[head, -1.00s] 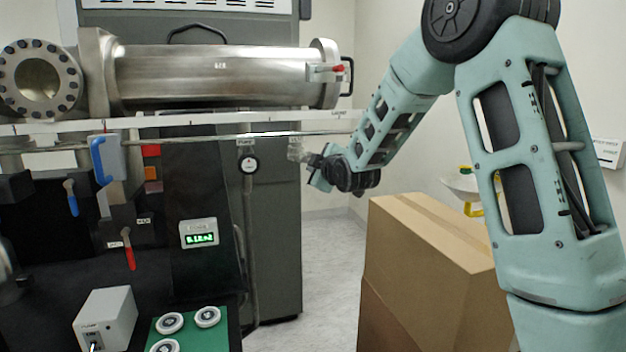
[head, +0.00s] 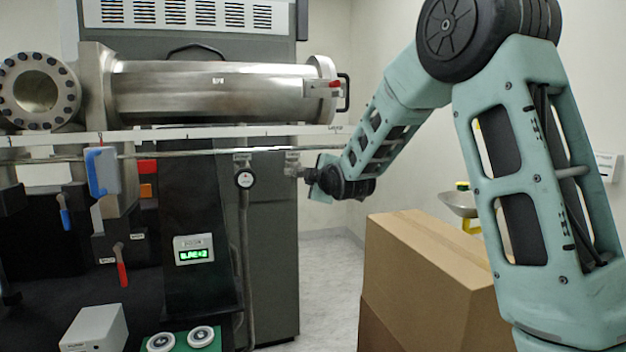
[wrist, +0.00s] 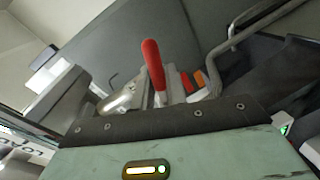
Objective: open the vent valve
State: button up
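A red lever handle (wrist: 153,65) stands upright close beyond my gripper in the wrist view, with bare metal parts around its foot. I cannot tell for certain which valve it belongs to. In the head view, my gripper (head: 309,177) is beside a small metal fitting (head: 291,165) under the right end of the white rail. Its fingers are too small there, and hidden behind the dark gripper body in the wrist view, so their opening does not show. Another red handle (head: 335,84) sits at the right end of the steel chamber (head: 215,92).
A large cardboard box (head: 430,265) stands below my forearm. A red lever (head: 122,270) and blue handles (head: 101,172) are farther left. Open floor (head: 328,275) lies between the cabinet and the box.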

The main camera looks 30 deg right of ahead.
jog(key=shift+o, duration=1.4)
jog(key=shift+s, duration=0.15)
jog(key=b+v, duration=0.3)
jog(key=v, duration=1.4)
jog(key=shift+a, duration=0.15)
